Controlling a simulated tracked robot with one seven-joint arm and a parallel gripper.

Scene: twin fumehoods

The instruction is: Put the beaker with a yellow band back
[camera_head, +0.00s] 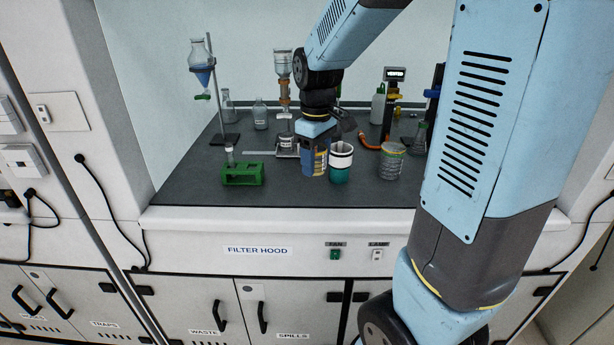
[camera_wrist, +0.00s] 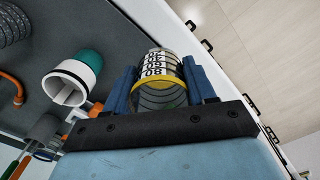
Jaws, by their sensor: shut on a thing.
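The beaker with a yellow band (camera_wrist: 157,72) is glass, with dark number marks on white. In the wrist view it sits between the two blue fingers of my gripper (camera_wrist: 162,88), which is shut on it. In the head view my gripper (camera_head: 314,158) is over the front part of the hood bench, left of a white and green cup. The beaker (camera_head: 321,162) is partly hidden there by a finger. I cannot tell whether its base touches the bench.
The white and green cup (camera_head: 340,162) stands close to the right of the held beaker; it also shows in the wrist view (camera_wrist: 73,80). A ribbed grey container (camera_head: 391,162) stands farther right. A green rack (camera_head: 242,174) is at left. A stand with a flask (camera_head: 201,78) and bottles are behind.

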